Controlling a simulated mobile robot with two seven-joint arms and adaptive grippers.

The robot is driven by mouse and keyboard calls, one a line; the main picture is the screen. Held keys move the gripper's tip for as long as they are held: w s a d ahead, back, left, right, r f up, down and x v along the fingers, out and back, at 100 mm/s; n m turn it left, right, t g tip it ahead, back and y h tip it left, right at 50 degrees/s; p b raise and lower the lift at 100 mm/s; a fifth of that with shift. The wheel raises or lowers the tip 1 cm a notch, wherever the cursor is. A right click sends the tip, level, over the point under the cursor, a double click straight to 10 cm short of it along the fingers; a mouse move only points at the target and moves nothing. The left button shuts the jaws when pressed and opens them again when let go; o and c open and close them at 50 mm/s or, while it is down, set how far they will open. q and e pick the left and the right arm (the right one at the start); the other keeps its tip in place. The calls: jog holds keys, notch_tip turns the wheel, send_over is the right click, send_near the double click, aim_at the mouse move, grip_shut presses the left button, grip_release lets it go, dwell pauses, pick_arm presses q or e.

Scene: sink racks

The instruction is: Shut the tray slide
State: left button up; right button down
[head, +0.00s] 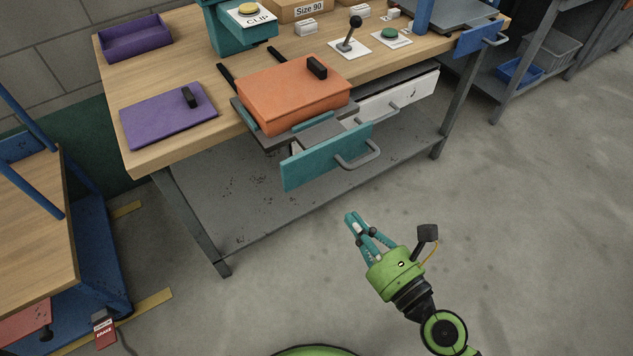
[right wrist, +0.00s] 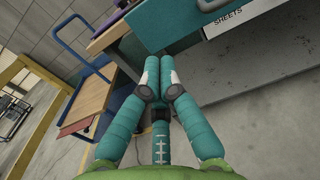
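The tray slide, with a teal front panel (head: 310,164) and a grey bar handle (head: 358,156), sticks out from under the workbench's front edge. Its grey top (head: 328,132) is partly covered by an orange box with a black handle (head: 293,93). The teal panel also shows at the top of the right wrist view (right wrist: 180,22). My right gripper (head: 350,217) is in front of and below the panel, apart from it. Its teal fingers (right wrist: 160,65) are drawn together with nothing visible between them. My left gripper is not in view.
A white drawer front (head: 405,93) is right of the slide. A purple lidded item (head: 168,115), a lever (head: 350,35) and other items stand on the workbench (head: 190,75). A lower shelf (head: 235,215) lies underneath. A blue cart (head: 95,240) stands left. Floor on the right is clear.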

jog(key=p, duration=0.2)
send_near(308, 165)
jog(key=x, duration=0.6)
jog(key=shift+w, duration=0.1)
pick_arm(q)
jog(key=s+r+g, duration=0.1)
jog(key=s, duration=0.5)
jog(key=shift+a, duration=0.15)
pick_arm(e)
jog(key=shift+w+a, duration=0.3)
jog(key=shift+w, duration=0.05)
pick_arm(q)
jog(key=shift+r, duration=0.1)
